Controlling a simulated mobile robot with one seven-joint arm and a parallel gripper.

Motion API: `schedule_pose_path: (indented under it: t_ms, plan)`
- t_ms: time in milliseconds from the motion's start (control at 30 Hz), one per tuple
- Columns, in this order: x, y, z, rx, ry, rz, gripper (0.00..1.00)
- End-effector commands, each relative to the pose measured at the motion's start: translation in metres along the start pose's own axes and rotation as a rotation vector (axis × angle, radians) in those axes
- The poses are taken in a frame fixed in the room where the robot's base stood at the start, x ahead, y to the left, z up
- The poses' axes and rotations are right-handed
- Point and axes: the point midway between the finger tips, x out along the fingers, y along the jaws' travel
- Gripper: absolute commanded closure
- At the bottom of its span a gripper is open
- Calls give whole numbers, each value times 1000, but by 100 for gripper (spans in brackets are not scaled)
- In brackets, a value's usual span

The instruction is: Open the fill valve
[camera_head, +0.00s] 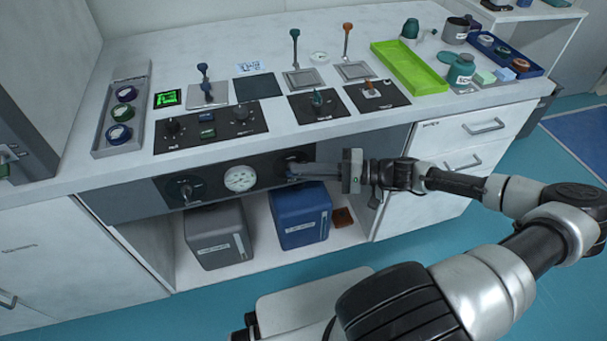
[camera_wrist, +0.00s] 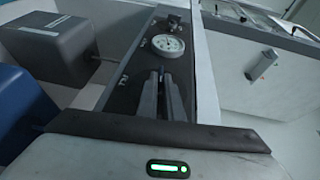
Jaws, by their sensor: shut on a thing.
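A dark panel (camera_head: 213,184) under the bench edge carries a round white gauge (camera_head: 240,178) between two dark valve knobs. The left knob (camera_head: 187,190) stands free. The right knob (camera_head: 294,159) is at my gripper (camera_head: 291,173), which reaches in from the right with its fingers shut on it. In the wrist view the two fingers (camera_wrist: 161,77) lie close together, pointing at the panel just short of the gauge (camera_wrist: 168,45). They hide most of the held knob, so its turn angle cannot be told. I cannot read the panel's labels.
A grey container (camera_head: 218,235) and a blue container (camera_head: 300,215) stand on the shelf below the panel. The bench top above holds several control plates, levers and a green tray (camera_head: 410,68). White drawers (camera_head: 470,135) are to the right of my gripper.

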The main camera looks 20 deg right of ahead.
Motion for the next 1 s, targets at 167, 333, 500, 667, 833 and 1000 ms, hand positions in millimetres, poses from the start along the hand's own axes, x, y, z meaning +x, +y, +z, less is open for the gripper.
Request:
schedule_pose_path:
  t_ms: [167, 333, 500, 667, 833, 1000]
  plan:
    - [1, 3, 2, 29, -4, -69, 100]
    - [1, 3, 2, 42, -6, -102, 100]
    - [2, 2, 2, 47, -6, -113, 100]
    - [2, 2, 3, 48, -7, -114, 100]
    - [2, 2, 3, 49, -8, -113, 90]
    - [2, 3, 2, 48, -5, -112, 75]
